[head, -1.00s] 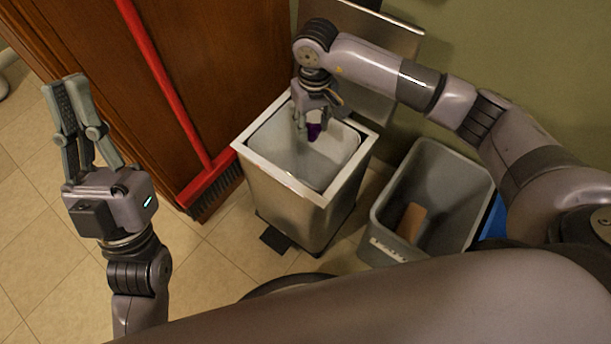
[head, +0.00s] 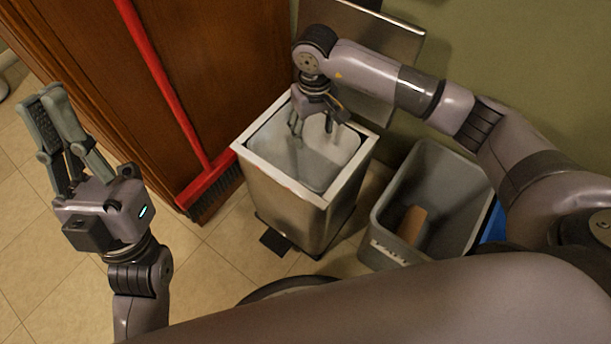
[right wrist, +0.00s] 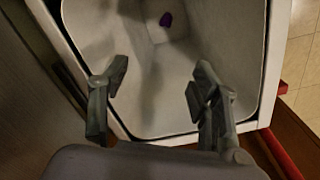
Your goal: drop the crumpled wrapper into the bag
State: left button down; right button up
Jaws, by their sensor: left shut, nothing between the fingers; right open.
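My right gripper (head: 315,130) is open and empty over the bin's mouth. It also shows in the right wrist view (right wrist: 160,75). My left gripper (head: 43,96) is shut and empty, raised at the far left.
The metal bin (head: 290,212) has its lid (head: 372,48) raised behind it. A grey open bin (head: 385,225) with a brown piece (head: 411,222) inside stands to its right. A red broom (head: 165,90) leans on the wooden cabinet (head: 225,60).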

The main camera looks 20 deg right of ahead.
notch_tip(320, 180, up, 12)
dwell(0.7)
jog(key=shift+s, duration=0.1)
dwell(0.3)
